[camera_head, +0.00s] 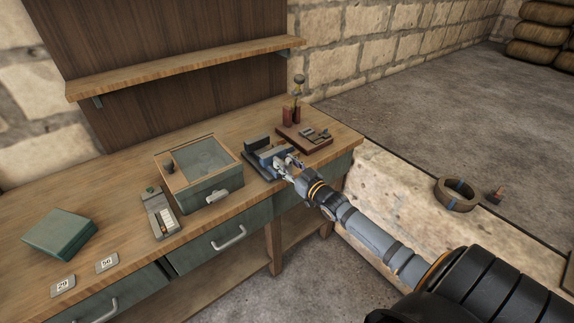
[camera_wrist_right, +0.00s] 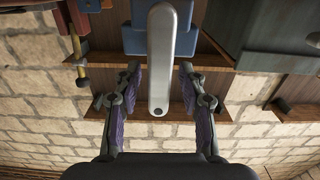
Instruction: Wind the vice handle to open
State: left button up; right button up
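The blue-grey vice (camera_head: 262,160) stands at the front edge of the workbench in the head view. In the right wrist view its blue body (camera_wrist_right: 134,40) shows behind the vice handle (camera_wrist_right: 161,70), a flat silver bar with rounded ends and a small dark hole near its lower end. My right gripper (camera_head: 288,165) is at the front of the vice. In the right wrist view its two fingers (camera_wrist_right: 159,75) stand apart on either side of the bar, with gaps on both sides, so it is open. My left gripper is not in view.
A green box with a glass lid (camera_head: 208,160) stands left of the vice. A board with small tools (camera_head: 310,143) lies right of it, with red posts behind. A grey device (camera_head: 160,212), a green block (camera_head: 60,233) and number tags lie further left.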

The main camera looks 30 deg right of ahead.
jog(key=shift+s, duration=0.15)
jog(key=m, duration=0.2)
jog(key=m+b, duration=0.1)
jog(key=d+m, duration=0.1)
jog(key=m, duration=0.1)
jog(key=shift+f+m+b, duration=0.3)
jog(key=shift+f, duration=0.05)
jog(key=s+f+n+p, duration=0.1)
jog(key=s+n+p, duration=0.7)
jog(key=n, duration=1.1)
jog(key=s, duration=0.4)
jog(key=shift+f, duration=0.1)
